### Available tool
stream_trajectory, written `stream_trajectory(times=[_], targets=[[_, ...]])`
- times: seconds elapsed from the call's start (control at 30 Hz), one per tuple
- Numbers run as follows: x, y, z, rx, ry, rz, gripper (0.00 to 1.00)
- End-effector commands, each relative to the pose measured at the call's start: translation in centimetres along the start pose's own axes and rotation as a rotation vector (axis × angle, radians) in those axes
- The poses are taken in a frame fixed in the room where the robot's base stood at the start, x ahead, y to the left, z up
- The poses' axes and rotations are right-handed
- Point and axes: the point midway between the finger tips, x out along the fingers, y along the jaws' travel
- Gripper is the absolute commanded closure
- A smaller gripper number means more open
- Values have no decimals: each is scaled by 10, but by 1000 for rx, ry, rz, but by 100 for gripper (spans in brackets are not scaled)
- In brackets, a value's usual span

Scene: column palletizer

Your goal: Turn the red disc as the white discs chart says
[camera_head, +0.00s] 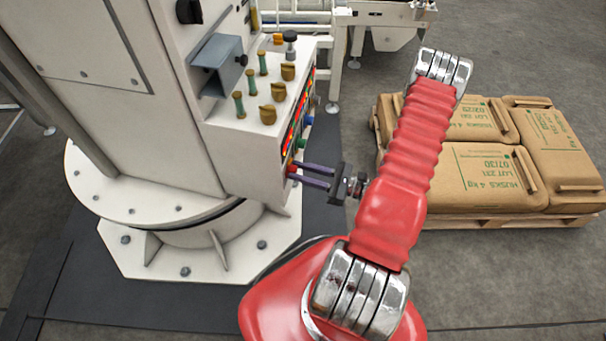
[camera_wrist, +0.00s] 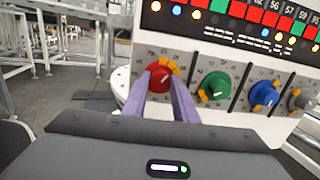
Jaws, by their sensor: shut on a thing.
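The red disc (camera_wrist: 159,78) is a knob on the white control panel, at the left end of a row of knobs in the wrist view. It has an orange marker at its upper edge, and a scale of small marks surrounds it. My gripper (camera_wrist: 160,92) is shut on the red disc, with one purple finger on each side. In the head view my gripper (camera_head: 293,172) reaches left to the panel's lower edge; its fingertips partly hide the disc. I cannot make out a white discs chart in either view.
Green (camera_wrist: 214,86), blue (camera_wrist: 264,95) and grey (camera_wrist: 300,100) knobs sit right of the red disc. A display (camera_wrist: 245,20) with numbers and lamps is above. Brass knobs (camera_head: 267,114) and levers top the cabinet. Sacks (camera_head: 480,175) lie on a pallet at right.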

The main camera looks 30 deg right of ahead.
Motion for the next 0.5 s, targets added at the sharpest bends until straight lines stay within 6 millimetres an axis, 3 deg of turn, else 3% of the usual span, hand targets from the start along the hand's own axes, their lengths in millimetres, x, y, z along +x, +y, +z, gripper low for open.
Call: stream_trajectory(times=[0.5], targets=[[1, 6, 1, -37, -7, 15, 97]])
